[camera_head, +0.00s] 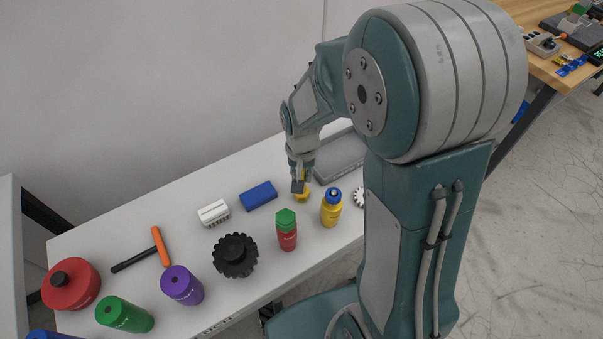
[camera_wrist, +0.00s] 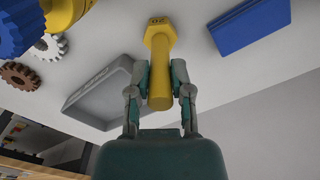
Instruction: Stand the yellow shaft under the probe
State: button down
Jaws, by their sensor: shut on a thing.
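The yellow shaft (camera_wrist: 160,62) has a wider, flat-sided end with dark marking. In the wrist view it lies between the two fingers of my gripper (camera_wrist: 160,92), which is shut on it. In the head view a small part of the shaft (camera_head: 302,196) shows below my gripper (camera_head: 300,182), low over the white table. I cannot tell whether it touches the table. I cannot make out a probe in either view.
A grey tray (camera_head: 342,158) lies just behind and right of my gripper. A blue block (camera_head: 259,195) is to its left. A white gear (camera_head: 359,197) is partly hidden by my arm.

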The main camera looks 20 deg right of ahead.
jog(key=c, duration=0.5)
grip_release()
jog(key=shift+f, duration=0.1)
jog(key=shift+c, duration=0.2)
